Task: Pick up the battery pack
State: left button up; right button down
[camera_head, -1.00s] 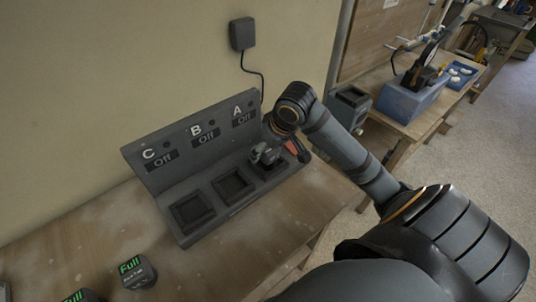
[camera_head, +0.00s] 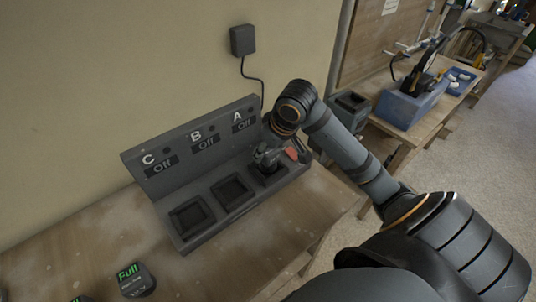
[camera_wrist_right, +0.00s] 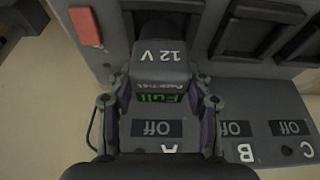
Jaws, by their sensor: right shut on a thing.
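The battery pack (camera_wrist_right: 160,68) is a grey block marked "12 V" with a green "Full" label. It fills the space between the two fingers of my right gripper (camera_wrist_right: 160,102) in the right wrist view, and the gripper is shut on it. In the head view my right gripper (camera_head: 267,157) is at bay A, the right-hand bay of the dark charging station (camera_head: 163,186). The pack is mostly hidden there by the gripper. I cannot tell whether its bottom touches the bay. My left gripper is not in view.
Bays B (camera_head: 231,191) and C (camera_head: 192,216) are empty; all three displays read "Off". A red part (camera_wrist_right: 86,27) sits beside bay A. The wall is close behind.

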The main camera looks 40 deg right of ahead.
jog(key=s+r+b, duration=1.1)
jog(key=s+b, duration=0.1)
jog(key=s, duration=0.2)
jog(key=shift+r, duration=0.2)
jog(key=shift+w, duration=0.1)
